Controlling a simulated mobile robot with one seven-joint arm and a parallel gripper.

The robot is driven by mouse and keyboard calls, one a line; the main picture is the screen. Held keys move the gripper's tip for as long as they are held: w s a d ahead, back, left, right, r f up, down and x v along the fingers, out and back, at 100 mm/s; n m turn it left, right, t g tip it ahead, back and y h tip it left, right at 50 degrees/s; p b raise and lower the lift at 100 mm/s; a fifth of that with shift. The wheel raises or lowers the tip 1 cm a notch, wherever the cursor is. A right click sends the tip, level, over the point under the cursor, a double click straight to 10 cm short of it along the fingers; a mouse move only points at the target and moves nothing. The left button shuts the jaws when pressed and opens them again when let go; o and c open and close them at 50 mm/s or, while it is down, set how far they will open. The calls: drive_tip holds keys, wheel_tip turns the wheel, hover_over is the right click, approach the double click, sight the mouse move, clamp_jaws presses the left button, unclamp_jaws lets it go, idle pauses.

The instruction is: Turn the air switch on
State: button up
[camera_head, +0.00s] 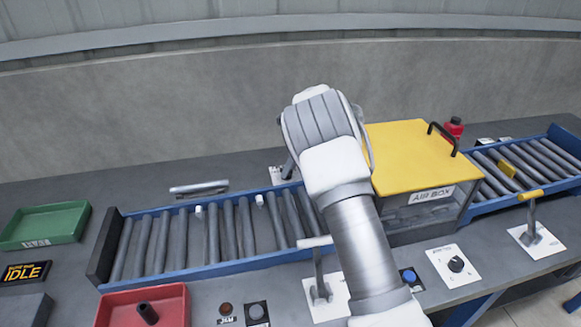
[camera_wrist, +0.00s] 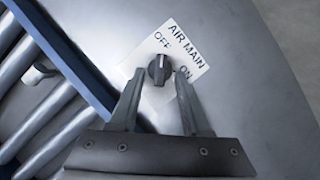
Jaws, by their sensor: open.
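The air switch (camera_wrist: 159,70) is a dark round knob with a raised grip, on a white plate (camera_wrist: 190,52) marked AIR MAIN, OFF and ON. Its grip lies roughly up and down in the wrist view, with its upper end towards OFF. My gripper (camera_wrist: 158,82) is open, with one finger on each side of the knob and gaps visible. I cannot tell the height between fingertips and knob. In the head view, the white plate (camera_head: 276,174) shows partly behind the conveyor, beside my arm; my arm hides the knob there.
A blue-railed roller conveyor (camera_head: 200,268) runs in front of the plate. A yellow-lidded air box (camera_head: 410,150) stands right of my arm. A lever (camera_head: 318,285), a dial plate (camera_head: 453,266), a red tray (camera_head: 115,308) and a green tray (camera_head: 45,222) sit around. Bench behind the conveyor's left is mostly clear.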

clamp_jaws()
